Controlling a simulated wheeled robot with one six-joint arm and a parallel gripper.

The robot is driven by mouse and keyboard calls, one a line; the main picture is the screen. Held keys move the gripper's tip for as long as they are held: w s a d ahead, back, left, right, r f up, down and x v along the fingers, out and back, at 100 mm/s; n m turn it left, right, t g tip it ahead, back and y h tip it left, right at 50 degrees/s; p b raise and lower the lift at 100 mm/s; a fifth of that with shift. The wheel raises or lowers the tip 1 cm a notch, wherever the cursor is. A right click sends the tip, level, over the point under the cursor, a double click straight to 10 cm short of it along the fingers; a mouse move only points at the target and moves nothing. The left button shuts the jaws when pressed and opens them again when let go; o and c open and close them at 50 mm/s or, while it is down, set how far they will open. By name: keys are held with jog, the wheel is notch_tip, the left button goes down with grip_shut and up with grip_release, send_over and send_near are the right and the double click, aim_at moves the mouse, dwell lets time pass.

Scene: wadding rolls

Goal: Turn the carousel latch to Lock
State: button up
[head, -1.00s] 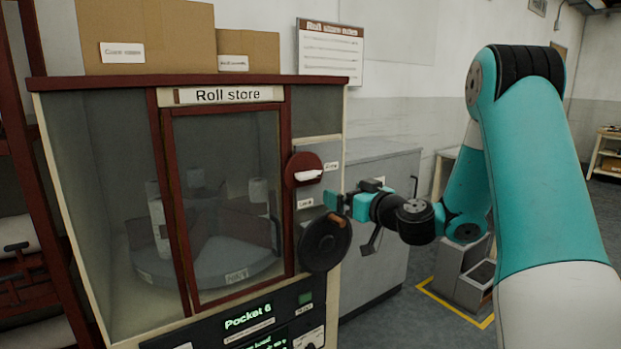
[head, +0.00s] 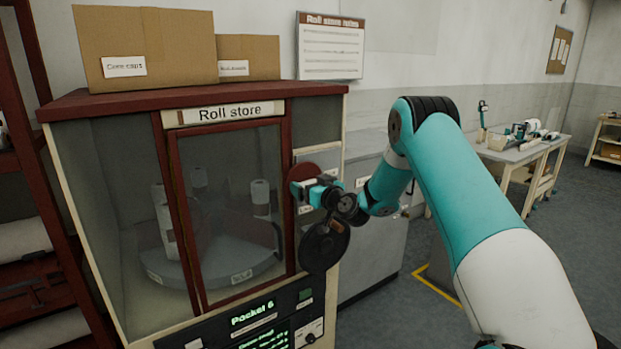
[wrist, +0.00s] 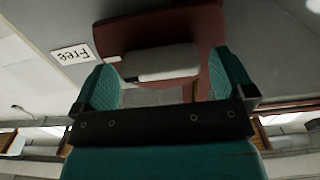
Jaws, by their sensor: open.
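The carousel latch is a dark red round plate with a pale bar handle, on the right front post of the Roll store cabinet (head: 92,107). In the wrist view the latch plate (wrist: 205,28) and its pale handle (wrist: 160,62) lie ahead of my gripper (wrist: 165,85). The gripper's two teal fingers are open, one on each side of the handle's near part. I cannot tell whether they touch it. A "Free" label (wrist: 72,54) sits beside the latch. In the head view my gripper (head: 300,188) covers most of the latch, and the Lock label is hidden or unreadable.
The glass door (head: 232,210) is shut, with white rolls on a carousel inside. A panel below reads Pocket 6 (head: 252,314). A grey cabinet (head: 372,235) stands to the right.

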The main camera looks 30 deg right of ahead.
jog(key=shift+w, duration=0.25)
jog(key=c, duration=0.9)
